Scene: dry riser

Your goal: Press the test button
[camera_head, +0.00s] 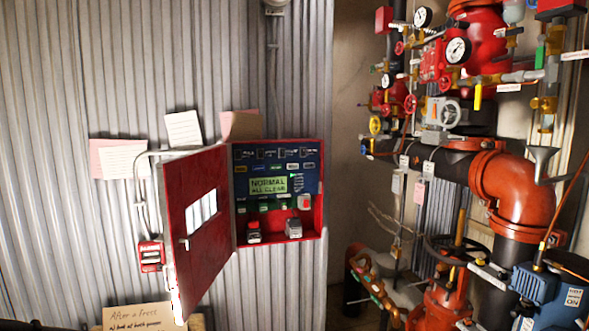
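A red control panel box (325,190) is mounted on the corrugated wall, and its red door (198,232) stands open to the left. Inside is a blue face with a lit display (268,185) reading "NORMAL ALL CLEAR". Small labelled buttons or tags sit in rows above and below the display. The labels are too small to tell which one is the test button. Neither of my grippers shows in this view.
A small red pull box (151,256) hangs left of the door. Paper notes (184,129) are on the wall, and a handwritten sign (138,316) is at the bottom. Red valves, gauges and a large orange pipe elbow (515,190) crowd the right side.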

